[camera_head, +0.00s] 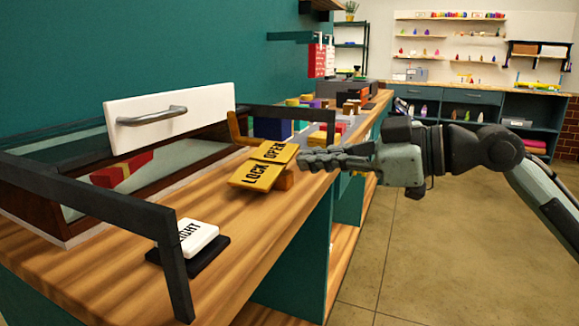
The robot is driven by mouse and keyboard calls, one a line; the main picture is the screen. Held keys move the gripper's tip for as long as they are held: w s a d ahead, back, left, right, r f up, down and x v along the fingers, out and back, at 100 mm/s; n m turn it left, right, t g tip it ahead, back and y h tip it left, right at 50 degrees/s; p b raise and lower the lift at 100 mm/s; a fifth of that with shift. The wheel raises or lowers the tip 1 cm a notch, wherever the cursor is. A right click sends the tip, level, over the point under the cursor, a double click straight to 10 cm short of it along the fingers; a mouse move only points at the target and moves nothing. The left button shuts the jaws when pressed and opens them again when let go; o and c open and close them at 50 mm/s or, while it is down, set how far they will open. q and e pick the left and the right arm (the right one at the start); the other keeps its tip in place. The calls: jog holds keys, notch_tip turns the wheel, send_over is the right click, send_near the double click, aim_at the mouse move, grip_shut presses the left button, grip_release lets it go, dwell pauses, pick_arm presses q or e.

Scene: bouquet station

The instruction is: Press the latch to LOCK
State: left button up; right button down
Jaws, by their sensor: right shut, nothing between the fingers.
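The yellow latch (256,174) sits at the counter's edge, with black lettering: LOCK on its near left half and OPEN on its far right half. The two halves meet at an angle, and an orange-brown block shows under it. I cannot tell for sure which half is pressed down. My right gripper (303,160) comes in from the right, shut and empty, with its fingertips close beside the OPEN half. I cannot tell whether they touch it. My left gripper is not in view.
A glass-sided wooden case (45,225) with a white, handled front panel (170,117) stands left of the latch. A dark bar frame (110,208) crosses the near left. A white lettered switch (197,238) lies on the wooden counter (120,272). Coloured blocks stand behind the latch.

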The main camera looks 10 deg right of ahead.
jog(key=shift+v, duration=0.95)
jog(key=w+d+f+m+h, duration=0.1)
jog(key=d+f+m+h, duration=0.15)
jog(key=f, duration=0.85)
jog(key=w+d+f+m+h, duration=0.1)
jog(key=d+f+m+h, duration=0.15)
jog(key=f, duration=0.95)
jog(key=w+d+f+m+h, duration=0.1)
jog(key=d+f+m+h, duration=0.15)
jog(key=f, duration=0.85)
jog(key=s+d+f+m+g+h, duration=0.2)
jog(key=s+f+g+h, duration=0.1)
jog(key=s+f, duration=0.9)
jog(key=s+d+f+m+g+h, duration=0.2)
jog(key=s+f+g+h, duration=0.1)
jog(key=s+f, duration=0.9)
notch_tip(320, 180, down, 4)
jog(key=shift+d+f+m, duration=0.1)
jog(key=shift+d+m, duration=0.25)
jog(key=shift+s, duration=0.1)
